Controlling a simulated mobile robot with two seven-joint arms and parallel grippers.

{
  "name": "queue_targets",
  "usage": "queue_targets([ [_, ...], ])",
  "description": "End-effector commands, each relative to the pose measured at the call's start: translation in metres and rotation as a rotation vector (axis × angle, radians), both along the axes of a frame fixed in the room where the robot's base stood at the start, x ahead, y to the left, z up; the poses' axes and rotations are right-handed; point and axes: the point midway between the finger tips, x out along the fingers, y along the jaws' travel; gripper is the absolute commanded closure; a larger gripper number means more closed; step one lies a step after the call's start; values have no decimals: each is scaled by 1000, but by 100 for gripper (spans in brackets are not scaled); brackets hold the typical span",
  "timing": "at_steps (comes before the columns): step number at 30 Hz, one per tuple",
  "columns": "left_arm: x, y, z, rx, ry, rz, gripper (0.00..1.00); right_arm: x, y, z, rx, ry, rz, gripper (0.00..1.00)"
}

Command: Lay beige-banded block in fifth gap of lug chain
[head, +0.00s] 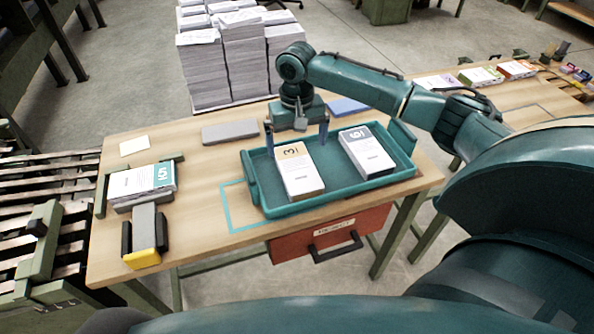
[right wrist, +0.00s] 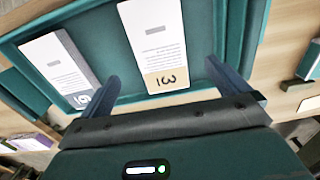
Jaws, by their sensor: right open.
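The beige-banded block (head: 301,175), marked 3, lies flat in the teal tray (head: 335,199), its beige band at the far end. In the right wrist view the block (right wrist: 152,38) shows with its band towards my gripper. My right gripper (head: 297,140) is open and empty at the banded end, with one finger towards each side; the block is not gripped. In the right wrist view the gripper (right wrist: 165,85) has its fingers wide apart. The lug chain (head: 60,192), dark slats with gaps, runs along the left edge. My left gripper is not in view.
A grey-banded block (head: 367,153) lies right of the beige one in the tray. A teal-banded block (head: 141,182) rests in a green holder at the table's left, behind a yellow-tipped device (head: 143,246). A grey slab (head: 230,131) lies behind the tray. Paper stacks (head: 225,55) stand beyond.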

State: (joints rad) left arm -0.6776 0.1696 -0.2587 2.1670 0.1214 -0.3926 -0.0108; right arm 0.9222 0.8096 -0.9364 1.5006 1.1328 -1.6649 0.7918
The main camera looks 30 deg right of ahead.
Motion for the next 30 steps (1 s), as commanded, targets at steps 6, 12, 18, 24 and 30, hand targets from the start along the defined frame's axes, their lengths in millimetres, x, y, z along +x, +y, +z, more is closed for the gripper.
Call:
queue_targets([
  [6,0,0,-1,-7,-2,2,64,0,0,-25,1,-1,1,0],
  [12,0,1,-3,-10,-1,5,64,0,0,-46,-1,0,1,0],
  [18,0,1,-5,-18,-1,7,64,0,0,-73,0,-3,0,0],
  [24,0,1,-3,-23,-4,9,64,0,0,-78,-1,-4,1,0],
  [30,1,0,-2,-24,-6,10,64,0,0,-78,0,-4,1,7],
])
